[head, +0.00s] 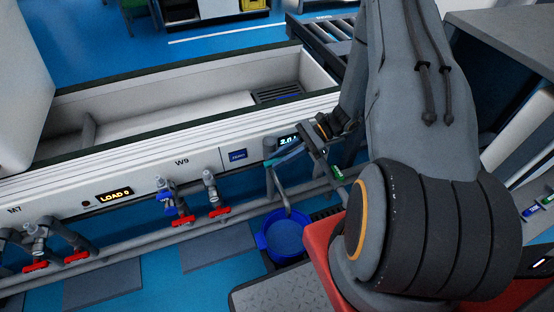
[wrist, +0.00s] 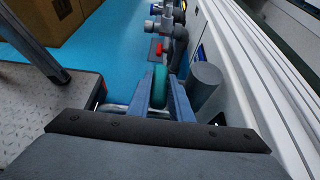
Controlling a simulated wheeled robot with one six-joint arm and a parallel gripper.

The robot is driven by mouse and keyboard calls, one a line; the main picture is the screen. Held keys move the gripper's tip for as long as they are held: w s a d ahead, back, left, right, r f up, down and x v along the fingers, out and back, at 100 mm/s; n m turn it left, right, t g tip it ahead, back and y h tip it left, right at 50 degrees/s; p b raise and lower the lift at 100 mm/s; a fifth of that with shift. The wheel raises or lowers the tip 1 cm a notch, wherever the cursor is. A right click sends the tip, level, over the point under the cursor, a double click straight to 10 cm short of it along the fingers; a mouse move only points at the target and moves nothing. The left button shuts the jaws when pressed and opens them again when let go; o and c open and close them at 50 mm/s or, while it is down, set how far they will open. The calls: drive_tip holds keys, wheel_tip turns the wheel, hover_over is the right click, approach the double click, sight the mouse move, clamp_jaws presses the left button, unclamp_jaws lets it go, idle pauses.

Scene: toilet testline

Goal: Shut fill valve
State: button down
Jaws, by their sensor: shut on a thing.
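My gripper (head: 284,158) reaches leftward to the front of the white trough, just under a small lit display (head: 288,140). In the wrist view its two blue fingers (wrist: 160,98) are shut on a thin teal part (wrist: 159,84), which looks like a valve lever. The valve body behind it is mostly hidden by my gripper and arm. A grey pipe (head: 281,186) runs down below my gripper toward a blue bucket (head: 264,242) on the floor. A grey cylinder (wrist: 205,82) stands close to the right of my fingers in the wrist view.
Left along the trough (head: 120,165) are valves with red handles (head: 220,211) and a blue valve body (head: 165,200). Long grey pipes (head: 120,252) run low along the front. A roller conveyor (head: 330,40) stands behind. Blue floor is open at lower left.

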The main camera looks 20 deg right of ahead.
drive_tip(key=shift+f, duration=0.1)
drive_tip(key=c, duration=1.6)
unclamp_jaws()
drive_tip(key=v, duration=0.7)
drive_tip(key=shift+d+r, duration=0.25)
drive_tip(key=shift+d, duration=0.05)
